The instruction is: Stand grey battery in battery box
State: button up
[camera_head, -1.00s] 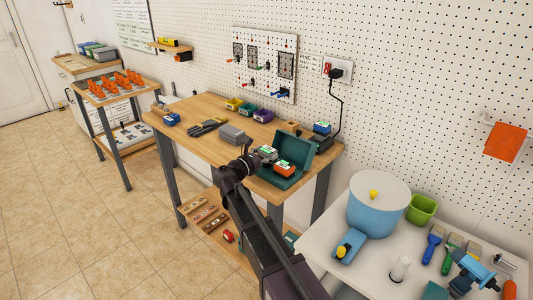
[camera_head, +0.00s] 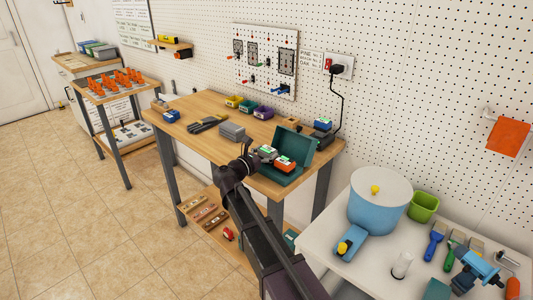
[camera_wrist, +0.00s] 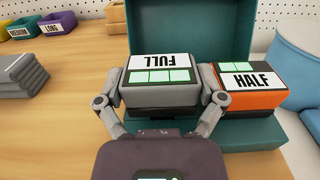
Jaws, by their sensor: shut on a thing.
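The grey battery (camera_wrist: 160,97), with a white FULL label and green bars, is held between the fingers of my gripper (camera_wrist: 163,88). In the head view, the grey battery (camera_head: 267,151) is at the left side of the green battery box (camera_head: 297,145), whose lid stands open. My gripper (camera_head: 250,160) reaches it from the front. An orange battery (camera_wrist: 251,101) marked HALF sits in the right part of the box, beside the grey one. The grey battery looks roughly level. Its underside is hidden, so I cannot tell whether it rests on the box floor.
A stack of grey pieces (camera_wrist: 22,70) lies on the bench (camera_head: 190,105) to the left. Small coloured bins (camera_head: 262,113) stand behind. A charger with a blue battery (camera_head: 322,127) stands behind the box. A white table (camera_head: 345,215) with a blue bucket is at right.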

jog(key=shift+f+b, duration=0.4)
jog(key=shift+f, duration=0.15)
dwell(0.9)
jog(key=o, duration=0.8)
jog(key=shift+v, duration=6)
jog(key=shift+s, duration=0.1)
